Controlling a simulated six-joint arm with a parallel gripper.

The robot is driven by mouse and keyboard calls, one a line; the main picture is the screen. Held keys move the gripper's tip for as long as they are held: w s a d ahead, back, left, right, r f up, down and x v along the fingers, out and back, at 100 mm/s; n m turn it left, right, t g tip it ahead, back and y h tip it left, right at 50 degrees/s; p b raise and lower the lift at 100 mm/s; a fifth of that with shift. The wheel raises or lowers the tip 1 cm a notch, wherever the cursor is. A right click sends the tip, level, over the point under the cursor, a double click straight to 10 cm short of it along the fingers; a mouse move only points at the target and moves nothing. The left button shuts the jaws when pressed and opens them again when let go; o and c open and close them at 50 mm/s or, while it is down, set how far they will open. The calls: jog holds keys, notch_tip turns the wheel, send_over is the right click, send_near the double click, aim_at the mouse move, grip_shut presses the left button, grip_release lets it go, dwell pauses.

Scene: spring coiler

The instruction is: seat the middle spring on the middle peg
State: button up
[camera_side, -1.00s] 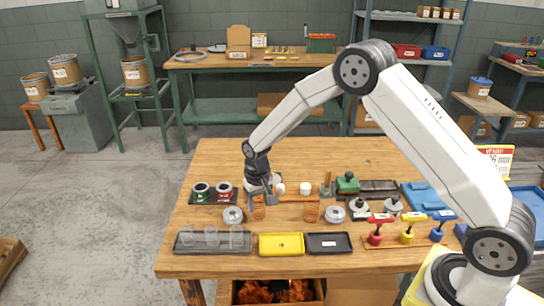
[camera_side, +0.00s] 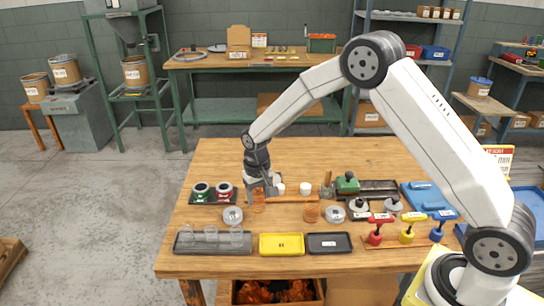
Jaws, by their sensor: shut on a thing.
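My gripper (camera_side: 261,188) points down over the left middle of the wooden bench. It is shut on a small copper-coloured coil (camera_side: 258,203), which sits just under the fingers. I cannot tell whether the coil is clear of the bench. A similar copper-coloured coil (camera_side: 312,213) stands to the right. An orange-brown bar (camera_side: 292,199) runs between them. I cannot tell which coil is the middle spring. Three clear upright cylinders stand in a grey tray (camera_side: 184,246) at the front left. The middle peg cannot be made out.
Pale discs (camera_side: 232,216) lie close to the coils. A yellow tray (camera_side: 281,244) and a black tray (camera_side: 329,243) lie in front. Red, yellow and blue handles (camera_side: 408,229) stand at the right. The back of the bench is clear.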

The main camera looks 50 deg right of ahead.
jog(key=shift+r, duration=1.25)
jog(key=shift+d, duration=0.1)
notch_tip(320, 180, up, 4)
send_over(281, 185)
jog(key=shift+f, duration=0.15)
jog(key=shift+f, duration=2.5)
jog(key=shift+f, duration=1.5)
dwell(1.8)
